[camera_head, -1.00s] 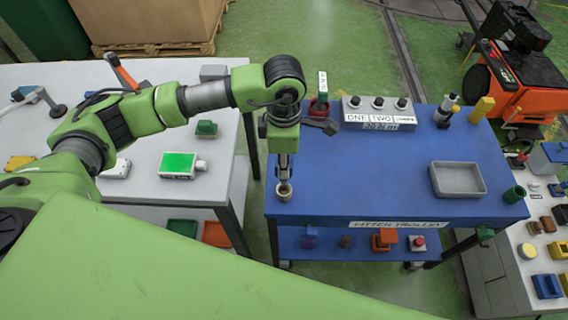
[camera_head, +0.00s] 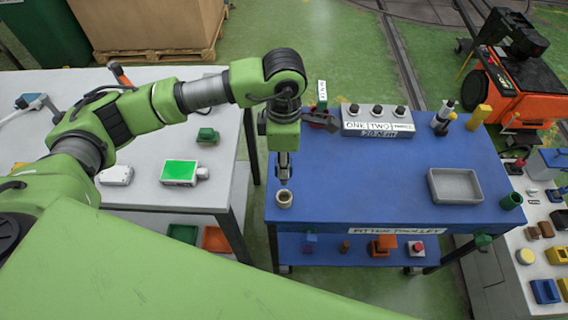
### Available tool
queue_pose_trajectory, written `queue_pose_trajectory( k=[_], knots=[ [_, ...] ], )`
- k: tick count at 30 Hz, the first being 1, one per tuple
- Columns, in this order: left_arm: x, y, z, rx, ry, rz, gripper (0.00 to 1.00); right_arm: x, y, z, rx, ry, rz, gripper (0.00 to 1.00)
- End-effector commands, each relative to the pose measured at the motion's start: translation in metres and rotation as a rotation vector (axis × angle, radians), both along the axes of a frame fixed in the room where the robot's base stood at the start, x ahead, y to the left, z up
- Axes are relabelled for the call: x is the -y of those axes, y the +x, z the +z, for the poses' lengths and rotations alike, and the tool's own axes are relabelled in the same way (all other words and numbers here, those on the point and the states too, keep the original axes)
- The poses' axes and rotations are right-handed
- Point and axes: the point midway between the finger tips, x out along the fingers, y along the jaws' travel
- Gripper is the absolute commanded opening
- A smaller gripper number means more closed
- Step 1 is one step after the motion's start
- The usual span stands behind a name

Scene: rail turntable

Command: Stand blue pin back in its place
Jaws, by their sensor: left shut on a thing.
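My left gripper (camera_head: 284,178) points straight down over the near left part of the blue trolley top (camera_head: 370,185). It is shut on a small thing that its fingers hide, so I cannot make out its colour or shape. A small pale round cup (camera_head: 284,199) with a dark opening stands on the trolley just below the fingertips. I cannot pick out a blue pin clearly anywhere. My right gripper is not in view.
A light block with labels and several dark knobs (camera_head: 377,121) stands at the trolley's back. A grey tray (camera_head: 455,199) and a green cup (camera_head: 511,201) are at the right. The trolley's middle is clear. A white table (camera_head: 135,200) stands at the left.

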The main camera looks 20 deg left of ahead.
Motion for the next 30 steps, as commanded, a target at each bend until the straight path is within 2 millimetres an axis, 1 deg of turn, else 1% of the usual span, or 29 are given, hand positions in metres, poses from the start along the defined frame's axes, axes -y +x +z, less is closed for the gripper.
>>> queue_pose_trajectory(
  k=[1,7,15,18,20,23,26,30],
  knots=[
    [0.000,0.001,0.007,0.002,0.000,0.000,0.00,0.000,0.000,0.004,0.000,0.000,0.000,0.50],
    [0.000,0.001,0.020,0.001,-0.001,0.000,0.00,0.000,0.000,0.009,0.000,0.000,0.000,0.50],
    [0.000,0.000,0.021,0.001,-0.001,0.000,0.00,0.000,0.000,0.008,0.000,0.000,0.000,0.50],
    [-0.001,-0.001,0.018,0.001,0.000,-0.013,0.00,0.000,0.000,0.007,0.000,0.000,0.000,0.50],
    [-0.002,-0.002,0.014,0.002,0.001,-0.045,0.00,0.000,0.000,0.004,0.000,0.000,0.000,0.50],
    [-0.007,-0.009,-0.001,0.004,0.006,-0.160,0.00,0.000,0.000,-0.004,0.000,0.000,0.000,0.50],
    [-0.015,-0.019,-0.022,0.006,0.011,-0.348,0.00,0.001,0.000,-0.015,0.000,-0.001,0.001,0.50],
    [-0.027,-0.038,-0.054,0.006,0.018,-0.668,0.00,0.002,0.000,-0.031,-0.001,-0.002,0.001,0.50]
  ],
)
